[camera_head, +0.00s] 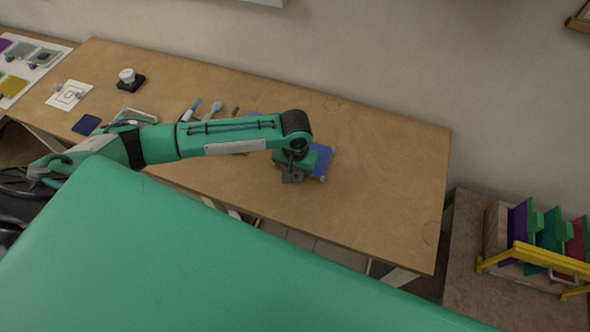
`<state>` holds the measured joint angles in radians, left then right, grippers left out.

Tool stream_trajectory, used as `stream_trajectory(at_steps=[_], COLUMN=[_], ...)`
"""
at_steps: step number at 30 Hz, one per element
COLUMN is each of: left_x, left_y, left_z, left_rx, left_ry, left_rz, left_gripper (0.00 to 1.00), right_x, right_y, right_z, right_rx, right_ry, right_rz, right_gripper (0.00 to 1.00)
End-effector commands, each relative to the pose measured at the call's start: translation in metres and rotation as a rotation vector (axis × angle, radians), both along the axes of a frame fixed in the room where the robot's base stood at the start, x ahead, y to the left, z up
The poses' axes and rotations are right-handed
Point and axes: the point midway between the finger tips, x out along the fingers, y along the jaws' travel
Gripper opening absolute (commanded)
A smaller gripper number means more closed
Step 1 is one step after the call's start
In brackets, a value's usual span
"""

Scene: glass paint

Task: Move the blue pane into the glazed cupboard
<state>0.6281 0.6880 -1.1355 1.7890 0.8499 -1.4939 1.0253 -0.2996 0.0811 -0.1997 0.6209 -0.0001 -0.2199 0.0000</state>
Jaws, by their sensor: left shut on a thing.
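A blue pane (323,158) is at the middle of the wooden table, partly hidden under the end of my left arm. My left gripper (292,176) is shut on the blue pane, close over the table top; its fingertips are small and partly hidden here. I cannot tell whether the pane touches the table. At the far right, a wooden holder with a yellow frame (540,262) has purple, green and red panes standing in it; I cannot tell whether it is the glazed cupboard. My right gripper is not in view.
The wooden table (390,180) is bare on its right side. A white pot on a black base (129,79), a dark blue pad (87,124) and brushes (191,110) lie towards its left. A colour sheet (30,62) is at the far left. A large green surface hides the foreground.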

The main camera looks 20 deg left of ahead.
Motion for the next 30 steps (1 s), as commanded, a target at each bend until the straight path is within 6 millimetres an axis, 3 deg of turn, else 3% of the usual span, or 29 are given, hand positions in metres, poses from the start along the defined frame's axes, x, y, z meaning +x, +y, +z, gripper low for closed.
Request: stream_trajectory(at_steps=[11, 12, 15, 25, 30], left_x=[0.000, 0.000, 0.000, 0.000, 0.001], left_y=[-0.001, 0.000, 0.000, 0.000, 0.000], left_z=[-0.004, -0.004, -0.004, 0.000, 0.023], left_rx=[-0.001, -0.001, -0.001, -0.001, -0.002], left_ry=[0.001, 0.001, 0.001, -0.002, -0.003], left_rz=[0.000, 0.000, 0.000, -0.001, -0.001], left_gripper=[0.00, 0.31, 0.45, 0.45, 0.45], right_x=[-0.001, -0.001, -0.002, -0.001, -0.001], right_y=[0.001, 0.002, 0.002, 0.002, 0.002], right_z=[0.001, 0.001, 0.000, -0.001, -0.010], right_rx=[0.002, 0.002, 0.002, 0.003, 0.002], right_ry=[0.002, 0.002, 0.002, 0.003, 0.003], right_rz=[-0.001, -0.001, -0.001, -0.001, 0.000], right_gripper=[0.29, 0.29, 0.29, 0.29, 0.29])
